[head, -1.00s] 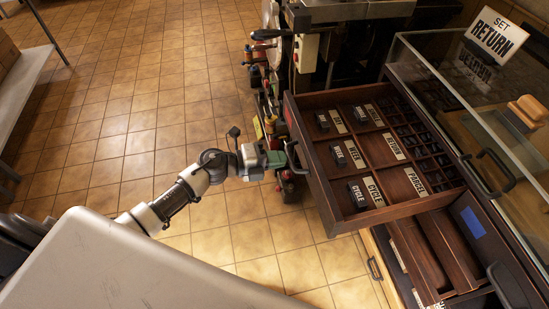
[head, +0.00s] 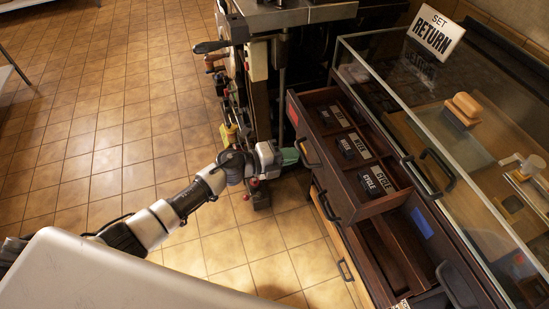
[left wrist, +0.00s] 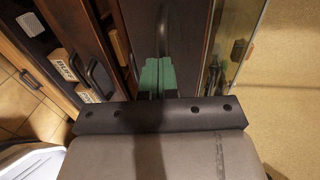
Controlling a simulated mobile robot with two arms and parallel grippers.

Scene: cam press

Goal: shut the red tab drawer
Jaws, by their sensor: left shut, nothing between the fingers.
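The red tab drawer (head: 320,168) sticks part way out of the cabinet in the head view. Its red tab (head: 293,114) is on the front face near the far end, and lettered blocks such as CYCLE (head: 377,182) lie in its compartments. My left gripper (head: 290,156) is shut and empty, its green fingertips at the drawer front beside the front handle (head: 308,154). In the left wrist view the green fingers (left wrist: 157,76) are together just below a dark handle (left wrist: 163,35); I cannot tell whether they touch it. My right gripper is not in view.
A lower drawer with a blue tab (head: 421,223) also stands open. A glass case (head: 450,150) with a RETURN sign (head: 437,34) is on top of the cabinet. Machinery (head: 262,90) stands close beyond my left arm. The tiled floor (head: 110,130) on the left is clear.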

